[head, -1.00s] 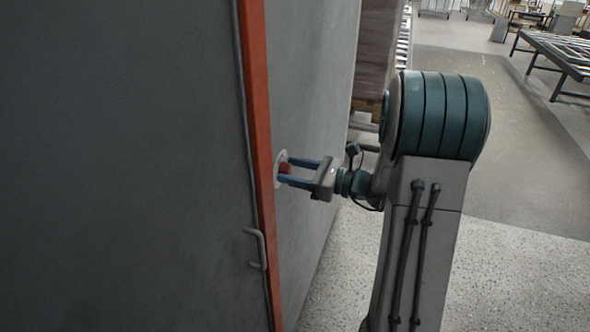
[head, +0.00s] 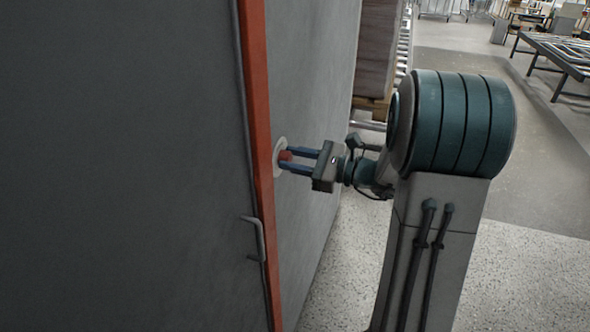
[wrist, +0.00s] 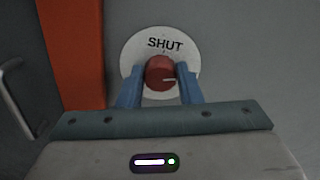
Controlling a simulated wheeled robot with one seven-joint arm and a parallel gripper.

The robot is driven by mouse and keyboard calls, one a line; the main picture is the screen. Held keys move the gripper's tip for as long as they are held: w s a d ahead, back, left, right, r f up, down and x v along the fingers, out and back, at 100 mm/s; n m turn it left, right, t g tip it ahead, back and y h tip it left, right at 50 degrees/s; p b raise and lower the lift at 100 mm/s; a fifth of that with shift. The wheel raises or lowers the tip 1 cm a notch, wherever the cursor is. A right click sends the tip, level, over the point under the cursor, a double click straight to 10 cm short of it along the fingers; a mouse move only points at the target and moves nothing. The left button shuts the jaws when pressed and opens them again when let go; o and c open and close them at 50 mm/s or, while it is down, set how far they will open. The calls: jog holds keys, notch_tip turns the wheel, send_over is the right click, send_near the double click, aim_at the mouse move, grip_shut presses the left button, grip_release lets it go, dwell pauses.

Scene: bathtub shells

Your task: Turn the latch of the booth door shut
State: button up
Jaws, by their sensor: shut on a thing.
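The latch is a red round knob (wrist: 160,73) on a white round plate (wrist: 130,50) on the grey booth wall. The plate reads SHUT above the knob. In the head view, my gripper (head: 284,161) reaches the knob from the right. The knob (head: 286,155) is partly hidden by the fingers. The grey booth door (head: 130,170) appears flush with the orange-red frame strip.
The orange-red strip (head: 256,110) runs upright just left of the plate. A bent grey handle (head: 260,238) sticks out from the door near the strip. A pallet stack (head: 377,50) and roller tables (head: 560,50) stand farther back. Speckled floor at right is clear.

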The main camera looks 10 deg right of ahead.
jog(key=n+b, duration=0.5)
jog(key=b, duration=0.3)
jog(key=n+b, duration=0.5)
jog(key=b, duration=0.2)
jog(key=n+b, duration=0.5)
jog(key=b, duration=0.3)
jog(key=shift+s+a+f+b, duration=0.1)
jog(key=shift+s+f+b, duration=0.05)
jog(key=shift+f+b, duration=0.15)
jog(key=shift+r, duration=0.1)
jog(key=o, duration=1)
jog(key=p+v, duration=0.1)
jog(key=v, duration=1.3)
